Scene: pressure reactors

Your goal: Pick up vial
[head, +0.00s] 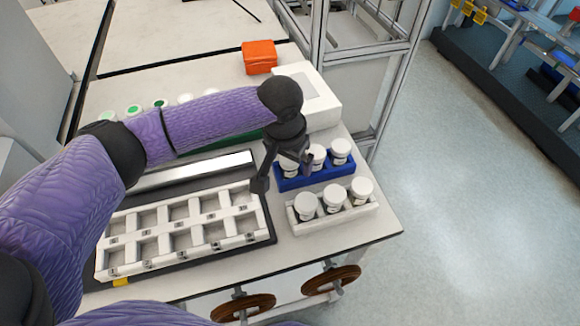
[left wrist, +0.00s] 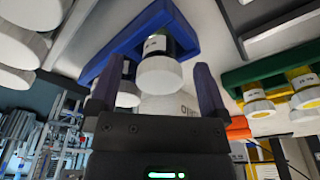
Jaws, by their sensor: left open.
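Three white-capped vials stand in a blue rack (head: 302,181); the left one (head: 290,168) is partly hidden by my gripper, with a middle vial (head: 317,153) and a right vial (head: 341,149) beside it. Three more white-capped vials (head: 334,196) stand in a white rack in front. My left gripper (head: 284,172) is open over the left end of the blue rack. In the left wrist view, a white-capped vial (left wrist: 159,75) in the blue rack (left wrist: 142,36) appears between the open fingers (left wrist: 157,92), not gripped. Which vial this is, I cannot tell. My right gripper is not visible.
A white tray with numbered compartments (head: 183,222) lies left of the racks. A white device (head: 318,95) and an orange box (head: 259,57) stand behind. A green rack (left wrist: 285,75) with several vials is partly hidden by my arm in the head view. The table's right edge is close.

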